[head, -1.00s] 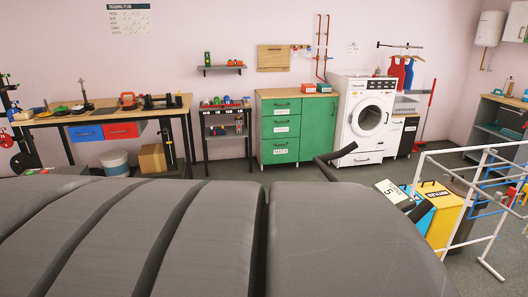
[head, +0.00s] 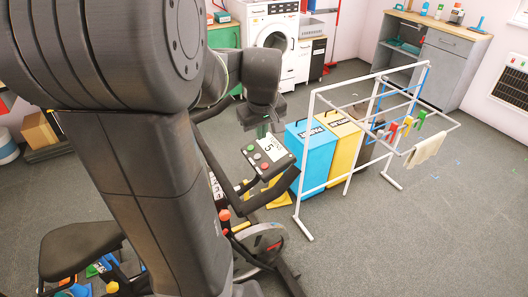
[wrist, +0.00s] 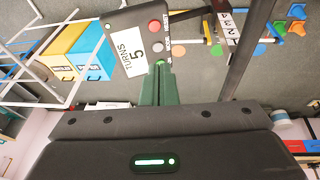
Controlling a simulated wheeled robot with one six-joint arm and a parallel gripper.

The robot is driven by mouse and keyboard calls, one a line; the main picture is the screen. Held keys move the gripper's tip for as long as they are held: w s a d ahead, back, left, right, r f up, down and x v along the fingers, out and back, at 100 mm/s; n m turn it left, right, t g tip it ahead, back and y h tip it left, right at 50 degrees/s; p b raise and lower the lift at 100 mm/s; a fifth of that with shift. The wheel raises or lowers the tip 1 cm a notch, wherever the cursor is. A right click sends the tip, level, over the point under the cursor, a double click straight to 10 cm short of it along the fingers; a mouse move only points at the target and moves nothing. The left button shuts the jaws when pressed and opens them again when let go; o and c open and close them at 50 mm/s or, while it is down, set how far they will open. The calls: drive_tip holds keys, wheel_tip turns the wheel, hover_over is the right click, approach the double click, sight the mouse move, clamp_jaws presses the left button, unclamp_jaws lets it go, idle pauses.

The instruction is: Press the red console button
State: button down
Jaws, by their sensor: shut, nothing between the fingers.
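The console (head: 270,155) is a dark panel on the exercise bike's handlebar, with a white card reading 5. Three round buttons sit in a row on it. The red button (wrist: 155,26) is farthest from my fingers in the wrist view; it also shows at the console's near end in the head view (head: 265,165). The white button (wrist: 155,45) is in the middle, and the green button (wrist: 161,62) is at the fingertips. My gripper (wrist: 161,68) has its green fingers shut and empty. In the head view it hangs above the console's far edge. I cannot tell whether it touches.
A white drying rack (head: 309,150) stands right of the console, with blue (head: 311,150) and yellow (head: 345,135) bins behind it. The bike's dark handlebar (head: 275,188) lies close below the console. Open floor (head: 430,230) lies to the right.

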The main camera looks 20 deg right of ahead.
drive_tip(key=p, duration=0.2)
approach(264, 165)
drive_tip(key=x, duration=0.5)
drive_tip(key=shift+w+a, duration=0.15)
drive_tip(key=shift+d+f, duration=0.2)
drive_tip(key=shift+f, duration=0.4)
